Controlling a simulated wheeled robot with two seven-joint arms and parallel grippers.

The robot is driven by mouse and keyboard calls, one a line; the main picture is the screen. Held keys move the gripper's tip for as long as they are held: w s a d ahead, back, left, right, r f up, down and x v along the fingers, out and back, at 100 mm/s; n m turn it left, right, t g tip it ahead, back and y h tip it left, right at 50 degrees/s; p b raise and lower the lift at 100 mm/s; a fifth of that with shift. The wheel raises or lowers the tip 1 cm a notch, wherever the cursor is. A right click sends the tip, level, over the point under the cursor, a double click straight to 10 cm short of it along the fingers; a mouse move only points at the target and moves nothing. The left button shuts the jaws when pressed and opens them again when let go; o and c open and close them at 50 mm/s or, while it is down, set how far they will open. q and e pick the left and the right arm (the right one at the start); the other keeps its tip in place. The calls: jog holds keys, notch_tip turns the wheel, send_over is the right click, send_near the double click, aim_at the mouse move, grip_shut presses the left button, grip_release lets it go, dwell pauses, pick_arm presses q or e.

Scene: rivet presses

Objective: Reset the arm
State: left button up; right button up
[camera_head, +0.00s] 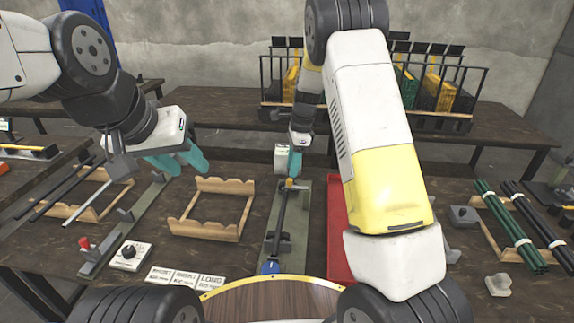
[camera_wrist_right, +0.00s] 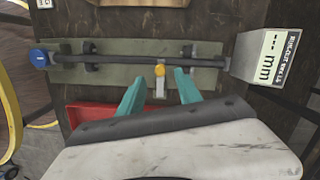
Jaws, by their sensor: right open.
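My right gripper (camera_head: 295,163) hangs over the far end of the middle green-grey press plate (camera_head: 299,220). In the right wrist view its two teal fingers (camera_wrist_right: 160,93) are apart with nothing held. A small yellow-orange knob (camera_wrist_right: 160,70) on a pale stem shows in the gap between them; I cannot tell whether the fingers touch it. A dark rod (camera_wrist_right: 120,61) lies along the plate (camera_wrist_right: 110,78), with a blue cap (camera_wrist_right: 39,57) at one end. My left gripper (camera_head: 190,168) is in the air at the left, its teal fingers apart and empty.
A wooden rack (camera_head: 212,182) stands between the two presses. A red tray (camera_head: 340,225) lies right of the middle press, partly behind my right arm. Green and black rods (camera_head: 510,225) lie at the right. A display box (camera_wrist_right: 275,60) stands at the plate's end.

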jog(key=shift+r, duration=0.35)
jog(key=shift+d, duration=0.1)
jog(key=s+d+r+n+t+y, duration=0.1)
jog(key=s+d+r+n+t, duration=0.25)
jog(key=s+r+n, duration=0.8)
jog(key=s+d+r+n+t, duration=0.1)
jog(key=s+r+n, duration=0.2)
jog(key=s, duration=0.7)
jog(key=s+d+r+n+t, duration=0.2)
jog(key=s+r+n, duration=0.1)
jog(key=s+r, duration=0.4)
jog(key=s, duration=0.2)
jog(key=shift+s+h, duration=0.3)
jog(key=shift+s, duration=0.05)
